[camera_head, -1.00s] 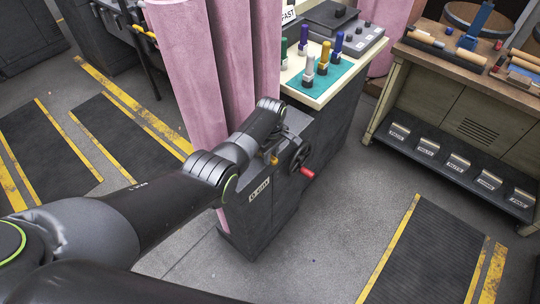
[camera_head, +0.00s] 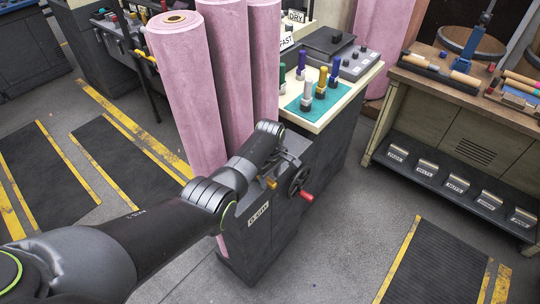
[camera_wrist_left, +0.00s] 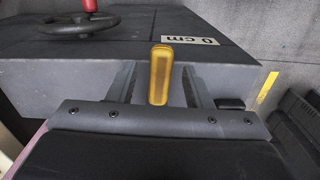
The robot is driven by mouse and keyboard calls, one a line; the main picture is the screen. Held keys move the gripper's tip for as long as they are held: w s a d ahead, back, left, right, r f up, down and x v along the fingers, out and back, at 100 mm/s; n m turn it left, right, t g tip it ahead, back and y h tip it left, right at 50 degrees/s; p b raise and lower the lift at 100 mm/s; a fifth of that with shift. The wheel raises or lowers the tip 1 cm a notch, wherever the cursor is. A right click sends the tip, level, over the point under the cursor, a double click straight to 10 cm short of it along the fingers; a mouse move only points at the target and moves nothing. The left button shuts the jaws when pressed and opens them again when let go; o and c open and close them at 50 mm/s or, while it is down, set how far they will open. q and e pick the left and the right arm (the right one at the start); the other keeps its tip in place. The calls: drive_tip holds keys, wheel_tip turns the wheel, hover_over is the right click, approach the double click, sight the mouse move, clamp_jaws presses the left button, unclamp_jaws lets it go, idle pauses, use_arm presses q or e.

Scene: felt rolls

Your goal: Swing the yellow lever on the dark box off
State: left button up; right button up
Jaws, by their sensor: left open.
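The dark box (camera_head: 262,258) stands on the floor, with a "0 cm" label and a black handwheel (camera_head: 299,180) with a red knob. The yellow lever (camera_wrist_left: 160,74) rises upright between the fingers of my left gripper (camera_wrist_left: 160,84) in the left wrist view. The fingers are open, one on each side of the lever, with gaps. In the head view the lever (camera_head: 271,183) shows small beside my left gripper (camera_head: 284,166), which is over the box top. My right gripper is not in view.
Pink felt rolls (camera_head: 187,85) stand close behind my left arm. A cream worktop (camera_head: 345,93) with a teal mat and several bottle-like pegs adjoins the box. A wooden bench (camera_head: 455,95) with labelled bins is at the right. Striped floor mats lie around.

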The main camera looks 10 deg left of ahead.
sight(270, 181)
use_arm(q)
wheel_tip(270, 181, up, 16)
drive_tip(key=shift+r, duration=0.2)
idle(0.6)
